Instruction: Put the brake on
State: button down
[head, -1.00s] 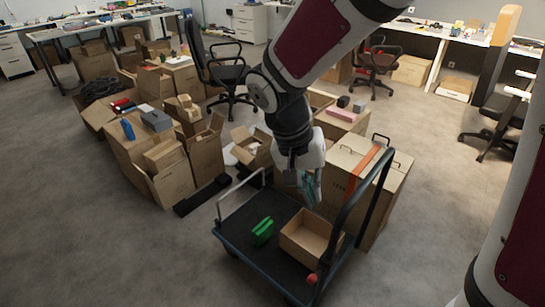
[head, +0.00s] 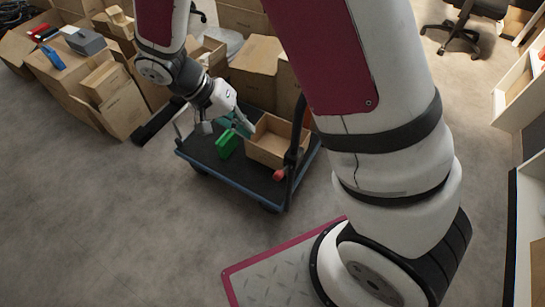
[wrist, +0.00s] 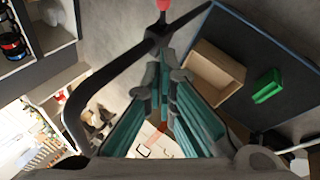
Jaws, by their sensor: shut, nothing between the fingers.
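The flatbed trolley (head: 200,156) stands on the floor with a dark deck and a blue rim. Its black push handle (head: 293,160) rises at the right end; the handle (wrist: 75,105) also crosses the left of the wrist view. A red knob (head: 279,175) shows low by the handle, and a red piece (wrist: 163,5) shows at the top of the wrist view. I cannot tell its setting. My gripper (head: 240,125) is above the deck, near the open carton and apart from the red knob. Its teal fingers (wrist: 161,62) are shut and empty.
On the deck are a small open carton (head: 275,140) and a green object (head: 227,146). Stacked cartons (head: 255,65) crowd behind the trolley. Bare floor (head: 130,220) is clear in front and to the left. An office chair (head: 465,25) stands at the upper right.

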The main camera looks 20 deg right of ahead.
jog(key=b, duration=0.2)
send_near(283, 171)
jog(key=w+d+f, duration=0.2)
jog(key=w+d, duration=0.1)
jog(key=w, duration=0.1)
jog(key=shift+s+d+f+b, duration=0.1)
jog(key=shift+s+f+b, duration=0.3)
jog(key=shift+s+f, duration=1)
